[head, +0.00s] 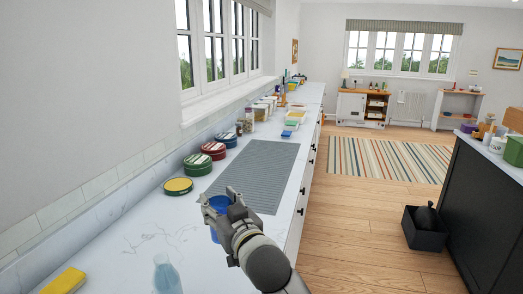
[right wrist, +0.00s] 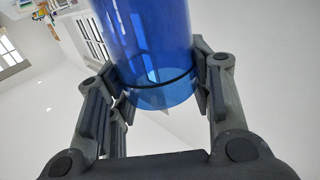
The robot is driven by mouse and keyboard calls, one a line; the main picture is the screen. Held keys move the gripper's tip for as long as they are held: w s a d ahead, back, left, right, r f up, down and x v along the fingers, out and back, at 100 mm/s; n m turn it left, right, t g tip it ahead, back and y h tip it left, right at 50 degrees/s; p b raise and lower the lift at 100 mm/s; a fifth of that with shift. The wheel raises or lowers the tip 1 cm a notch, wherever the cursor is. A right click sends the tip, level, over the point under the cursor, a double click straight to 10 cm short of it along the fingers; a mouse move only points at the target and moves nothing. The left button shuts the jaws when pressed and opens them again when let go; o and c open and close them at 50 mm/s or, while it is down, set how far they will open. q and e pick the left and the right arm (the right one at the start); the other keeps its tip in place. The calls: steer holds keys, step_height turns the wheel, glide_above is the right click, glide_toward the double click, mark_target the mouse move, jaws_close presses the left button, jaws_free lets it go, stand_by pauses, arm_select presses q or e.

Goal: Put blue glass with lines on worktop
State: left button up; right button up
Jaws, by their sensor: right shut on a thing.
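The blue glass (head: 216,204) is in my right gripper (head: 222,208), above or at the white marble worktop (head: 120,228) in the head view. In the right wrist view the blue glass (right wrist: 148,45) is see-through, with a dark line around it near one end. The fingers of my right gripper (right wrist: 158,88) are shut on it from both sides. The head view does not clearly show whether the glass touches the worktop. My left gripper is not in view.
A grey ribbed mat (head: 255,172) lies just beyond the glass. Several round tins (head: 198,163) line the wall, with a yellow-lidded tin (head: 178,186) nearer. A yellow sponge-like block (head: 65,281) and a pale blue bottle (head: 167,274) are at the front. Bare worktop lies between.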

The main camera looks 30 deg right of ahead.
steer(key=shift+w+d+r, duration=0.25)
steer(key=shift+w+r, duration=0.05)
steer(key=shift+w, duration=0.15)
steer(key=shift+w+d, duration=0.1)
steer(key=shift+w, duration=0.2)
steer(key=w+d+f+p, duration=0.2)
steer(key=w+d+f, duration=0.3)
steer(key=w+f, duration=0.7)
steer(key=shift+w+f, duration=0.2)
steer(key=shift+f, duration=0.2)
